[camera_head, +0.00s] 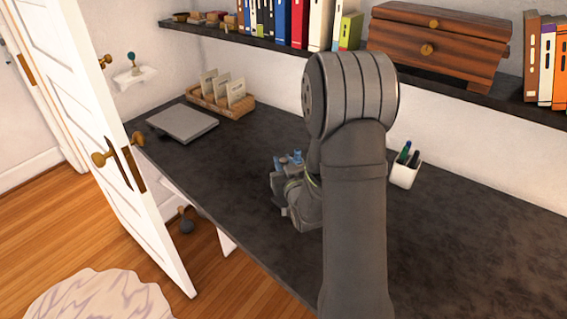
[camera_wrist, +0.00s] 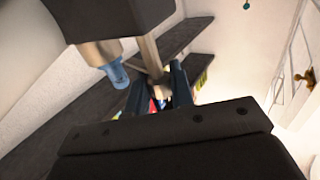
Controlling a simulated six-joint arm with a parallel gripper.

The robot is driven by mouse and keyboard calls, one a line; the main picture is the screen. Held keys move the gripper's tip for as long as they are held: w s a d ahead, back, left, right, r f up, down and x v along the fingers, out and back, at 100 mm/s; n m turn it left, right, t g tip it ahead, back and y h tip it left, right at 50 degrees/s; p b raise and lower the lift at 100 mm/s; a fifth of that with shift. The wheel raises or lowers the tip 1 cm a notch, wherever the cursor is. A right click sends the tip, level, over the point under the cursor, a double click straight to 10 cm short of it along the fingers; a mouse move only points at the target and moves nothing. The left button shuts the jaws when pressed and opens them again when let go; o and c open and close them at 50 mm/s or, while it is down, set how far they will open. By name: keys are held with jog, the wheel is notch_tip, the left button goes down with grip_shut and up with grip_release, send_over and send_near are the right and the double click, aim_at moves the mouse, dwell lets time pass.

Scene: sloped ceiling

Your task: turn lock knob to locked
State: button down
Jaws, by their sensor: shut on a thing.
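A white door (camera_head: 95,120) stands ajar at the left in the head view. It has a brass knob (camera_head: 103,159) at mid-height and a smaller brass knob (camera_head: 104,62) higher up; I cannot tell which is the lock knob. My gripper (camera_head: 284,185) is over the dark desk, well to the right of the door, partly hidden by my arm. In the wrist view my gripper (camera_wrist: 158,92) is shut around the end of a tan bar (camera_wrist: 151,55). The bar runs up to a dark block, with a blue cylinder (camera_wrist: 113,75) beside it.
The dark desk (camera_head: 450,240) holds a grey flat case (camera_head: 182,123), a card rack (camera_head: 222,97) and a white pen cup (camera_head: 405,174). A shelf (camera_head: 270,42) with books and a wooden chest (camera_head: 438,40) runs above it. The desk's right part is clear.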

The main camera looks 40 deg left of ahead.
jog(key=shift+m+t+h, duration=1.7)
jog(key=shift+t+h, duration=0.2)
jog(key=c, duration=1.3)
grip_release()
jog(key=v, duration=1.7)
jog(key=shift+s, duration=0.2)
jog(key=x, duration=1.7)
jog(key=shift+w, duration=0.2)
